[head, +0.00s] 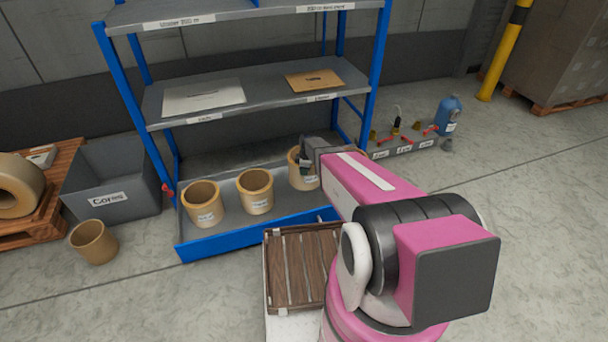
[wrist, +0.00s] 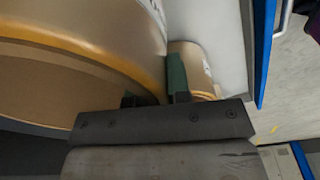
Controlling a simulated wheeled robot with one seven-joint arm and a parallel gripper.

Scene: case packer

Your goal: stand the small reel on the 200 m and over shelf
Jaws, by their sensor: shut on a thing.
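The label writing is too small to read. My gripper (head: 308,152) is at the right reel and shut on its wall, with the reel still in the tray area. In the wrist view the held reel (wrist: 120,50) fills the left, beside my gripper (wrist: 160,92); another reel (wrist: 190,60) shows behind the green finger pad. The top shelf (head: 225,12) has an under-200 m label at left and a partly legible label (head: 325,7) at right.
The middle shelf (head: 260,88) holds a pale sheet (head: 203,96) and a brown one (head: 314,80). A grey cores bin (head: 110,180) and a loose core (head: 93,242) are at left. A slatted wooden surface (head: 300,265) lies before the tray. A blue bottle (head: 449,113) stands right.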

